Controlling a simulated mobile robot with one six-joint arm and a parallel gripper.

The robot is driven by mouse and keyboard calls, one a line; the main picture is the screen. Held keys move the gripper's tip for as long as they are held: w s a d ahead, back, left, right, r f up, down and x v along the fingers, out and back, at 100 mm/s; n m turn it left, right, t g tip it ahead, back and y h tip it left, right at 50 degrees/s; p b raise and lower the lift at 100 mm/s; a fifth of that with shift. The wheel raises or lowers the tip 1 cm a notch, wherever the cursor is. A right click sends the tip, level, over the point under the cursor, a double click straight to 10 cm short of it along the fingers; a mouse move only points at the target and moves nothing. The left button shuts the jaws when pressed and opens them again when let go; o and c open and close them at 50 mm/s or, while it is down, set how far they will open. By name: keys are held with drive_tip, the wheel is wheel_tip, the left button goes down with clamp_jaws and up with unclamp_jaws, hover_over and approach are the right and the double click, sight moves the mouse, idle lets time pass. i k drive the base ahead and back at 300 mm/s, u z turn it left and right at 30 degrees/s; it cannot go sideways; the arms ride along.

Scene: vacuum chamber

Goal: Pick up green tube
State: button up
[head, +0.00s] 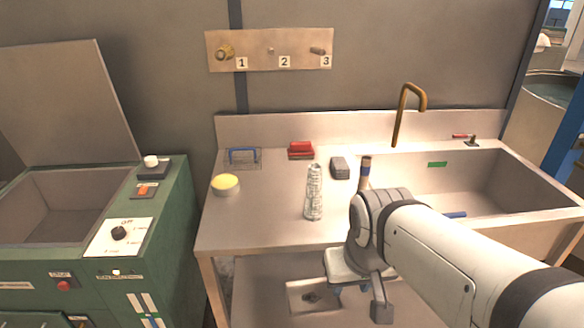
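I cannot make out a clear green tube. A small flat green strip (437,164) shows on the inner back wall of the sink. A blue piece (455,214) shows at the sink's front edge, partly covered by my arm. My gripper (358,296) points down in front of the counter, below the level of its top. Its fingers look apart, with nothing seen between them.
A brown faucet (405,110) rises behind the sink (500,185). A green machine (150,235) stands left.

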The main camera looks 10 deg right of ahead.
sight(313, 203)
drive_tip(key=i, duration=0.85)
